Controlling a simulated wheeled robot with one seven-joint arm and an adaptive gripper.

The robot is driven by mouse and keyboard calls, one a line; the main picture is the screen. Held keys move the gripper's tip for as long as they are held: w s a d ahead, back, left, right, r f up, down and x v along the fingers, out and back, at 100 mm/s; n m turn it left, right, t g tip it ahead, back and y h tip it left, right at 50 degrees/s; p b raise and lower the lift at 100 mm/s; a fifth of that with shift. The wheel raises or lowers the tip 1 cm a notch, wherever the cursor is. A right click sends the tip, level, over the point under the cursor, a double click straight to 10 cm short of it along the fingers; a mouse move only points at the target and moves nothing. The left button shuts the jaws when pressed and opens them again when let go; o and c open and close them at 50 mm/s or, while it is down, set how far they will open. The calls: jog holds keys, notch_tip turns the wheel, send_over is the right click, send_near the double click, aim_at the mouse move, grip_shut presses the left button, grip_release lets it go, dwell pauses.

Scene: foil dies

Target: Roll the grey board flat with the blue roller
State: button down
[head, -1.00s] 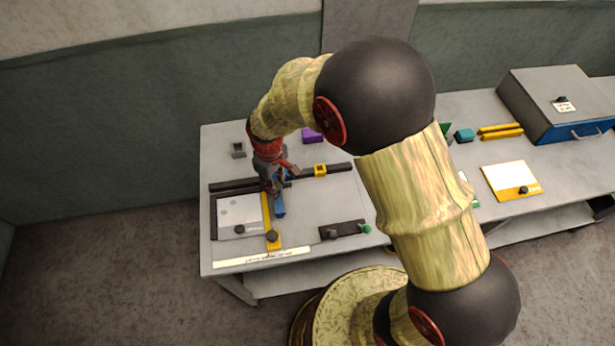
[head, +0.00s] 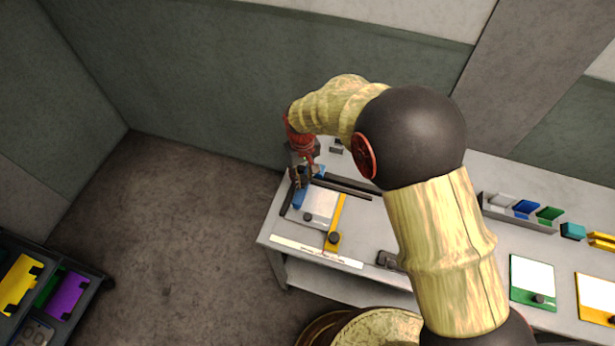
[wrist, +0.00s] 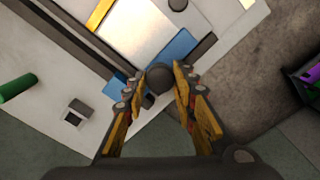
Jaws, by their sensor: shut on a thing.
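The blue roller (head: 299,199) lies across the left end of the board in the head view. In the wrist view its blue body (wrist: 181,47) shows on both sides of the dark round knob (wrist: 160,77). My gripper (head: 302,180) is shut on that knob, its fingers on either side of it in the wrist view (wrist: 160,88). The grey board (head: 322,201) lies on the table, to the right of the roller. My fingers and the knob hide part of the roller. I cannot tell how flat the board is.
A yellow bar (head: 338,222) with a dark knob crosses the board's right end. A black rail (head: 342,188) runs behind it. A rack of coloured pieces (head: 518,213) stands right on the table (head: 350,248). A cart (head: 48,295) stands at lower left. Floor between is clear.

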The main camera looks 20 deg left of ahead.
jog(key=c, duration=1.4)
grip_release()
notch_tip(320, 180, up, 12)
